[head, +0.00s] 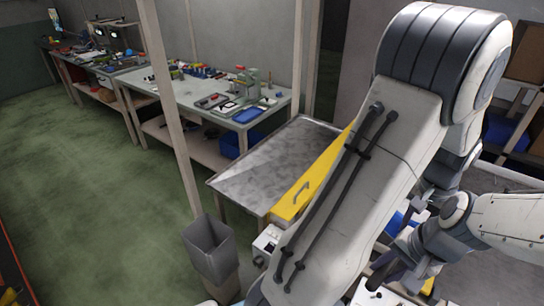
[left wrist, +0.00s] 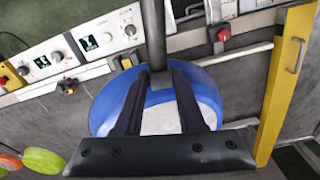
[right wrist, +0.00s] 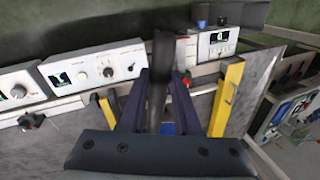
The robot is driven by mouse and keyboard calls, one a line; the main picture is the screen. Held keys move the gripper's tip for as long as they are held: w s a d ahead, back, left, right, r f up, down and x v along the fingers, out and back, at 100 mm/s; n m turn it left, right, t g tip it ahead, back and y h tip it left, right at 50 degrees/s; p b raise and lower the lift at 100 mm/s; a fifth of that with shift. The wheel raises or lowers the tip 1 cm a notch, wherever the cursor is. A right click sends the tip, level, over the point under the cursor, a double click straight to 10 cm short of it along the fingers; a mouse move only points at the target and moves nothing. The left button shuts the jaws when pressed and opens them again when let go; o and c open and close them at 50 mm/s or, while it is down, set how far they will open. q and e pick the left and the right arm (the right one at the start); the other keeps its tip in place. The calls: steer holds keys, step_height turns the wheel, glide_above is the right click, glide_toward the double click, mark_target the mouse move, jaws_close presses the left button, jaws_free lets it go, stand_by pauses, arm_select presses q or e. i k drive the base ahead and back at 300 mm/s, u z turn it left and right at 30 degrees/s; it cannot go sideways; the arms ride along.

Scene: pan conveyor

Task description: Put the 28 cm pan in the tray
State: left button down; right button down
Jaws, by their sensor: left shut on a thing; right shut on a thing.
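A blue pan (left wrist: 105,100) with a pale grey middle lies below my left gripper (left wrist: 160,72) in the left wrist view. The left fingers are shut around its dark handle (left wrist: 154,30). My right gripper (right wrist: 162,72) is shut on a dark upright handle (right wrist: 161,55) in the right wrist view. A small blue patch shows low between its fingers; whether it is the same pan I cannot tell. A grey, rimmed metal tray (head: 262,165) stands mid-picture in the head view. My large arm link hides much of the right side there. No size marking is readable.
A yellow gate (head: 305,188) with a handle stands along the tray's right edge. White control boxes (right wrist: 97,68) line the conveyor. An orange and a green pan (left wrist: 42,161) show at lower left in the left wrist view. A grey bin (head: 210,247) stands before the tray; cluttered workbenches (head: 205,95) stand behind.

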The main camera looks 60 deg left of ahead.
mark_target(253, 196)
steer(key=u, duration=0.45)
steer(key=k, duration=0.55)
steer(key=u, duration=0.85)
steer(key=i, duration=1.15)
steer(key=u, duration=0.1)
